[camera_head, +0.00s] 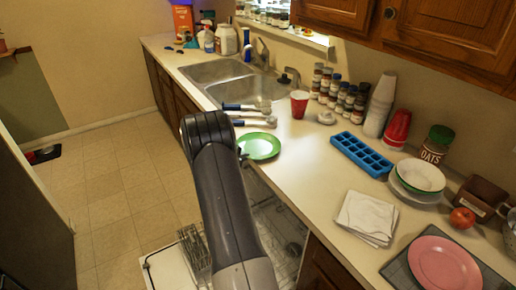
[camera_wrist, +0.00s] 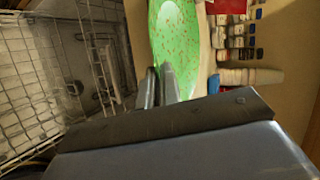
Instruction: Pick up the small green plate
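The small green plate (camera_head: 259,146) lies at the counter's front edge, right of my arm, in the head view. In the wrist view the green plate (camera_wrist: 180,38) shows large and speckled, just beyond my gripper (camera_wrist: 160,84). The two dark fingers stand close together at the plate's near edge, and one overlaps the plate in the picture. I cannot tell whether the rim is between them or whether they touch it.
A blue ice tray (camera_head: 361,154) and white cloth (camera_head: 368,217) lie to the right. An open dishwasher rack (camera_head: 193,249) is below the counter.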

